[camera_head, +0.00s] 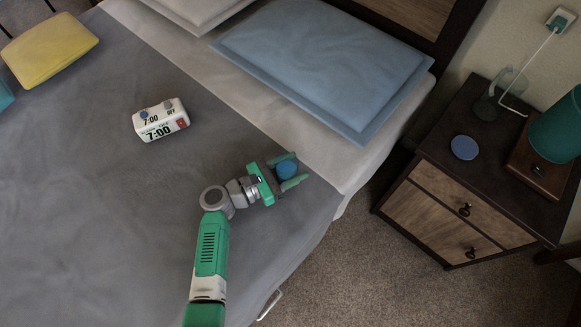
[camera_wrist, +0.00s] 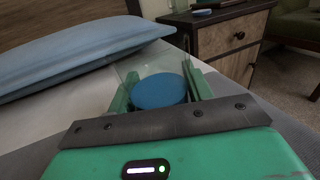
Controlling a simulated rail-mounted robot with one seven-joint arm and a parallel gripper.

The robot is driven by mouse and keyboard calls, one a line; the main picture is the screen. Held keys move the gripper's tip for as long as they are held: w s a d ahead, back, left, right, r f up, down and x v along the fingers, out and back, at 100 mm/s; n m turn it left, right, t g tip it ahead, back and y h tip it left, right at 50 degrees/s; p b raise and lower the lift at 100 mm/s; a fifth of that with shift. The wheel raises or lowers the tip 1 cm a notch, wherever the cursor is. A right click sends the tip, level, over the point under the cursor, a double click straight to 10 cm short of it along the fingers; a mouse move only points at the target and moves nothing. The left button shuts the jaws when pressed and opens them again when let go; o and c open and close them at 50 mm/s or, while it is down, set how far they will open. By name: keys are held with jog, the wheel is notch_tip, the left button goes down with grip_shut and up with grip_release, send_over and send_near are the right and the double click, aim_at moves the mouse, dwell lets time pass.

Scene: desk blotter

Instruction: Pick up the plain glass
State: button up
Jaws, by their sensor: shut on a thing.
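My gripper (camera_head: 288,171) is shut on a clear glass (camera_wrist: 150,70) with a blue round surface (camera_wrist: 160,91) showing inside its outline. I cannot tell whether the blue is its base or something in it. In the head view the blue part (camera_head: 287,168) shows between the green fingers. The gripper is over the right side of the bed, near the pillow edge. The fingers (camera_wrist: 160,95) stand on both sides of the glass in the wrist view. The glass walls are faint, and I cannot tell its height above the bed.
A nightstand (camera_head: 455,205) at the right bears a blue disc (camera_head: 464,147), a see-through greenish vessel (camera_head: 486,108) and a teal lamp (camera_head: 555,130). A blue pillow (camera_head: 325,65) lies behind the gripper. A white clock (camera_head: 160,121) sits on the grey blanket (camera_head: 90,220).

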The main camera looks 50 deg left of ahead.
aim_at(296, 161)
jog(key=shift+r+p, duration=0.95)
jog(key=shift+r, duration=0.65)
jog(key=shift+s+r, duration=0.15)
jog(key=s+d+r+p, duration=0.1)
jog(key=s+d+p, duration=0.4)
jog(key=s, duration=0.9)
jog(key=shift+s+d, duration=0.2)
jog(key=shift+d, duration=0.35)
jog(key=shift+r, duration=0.1)
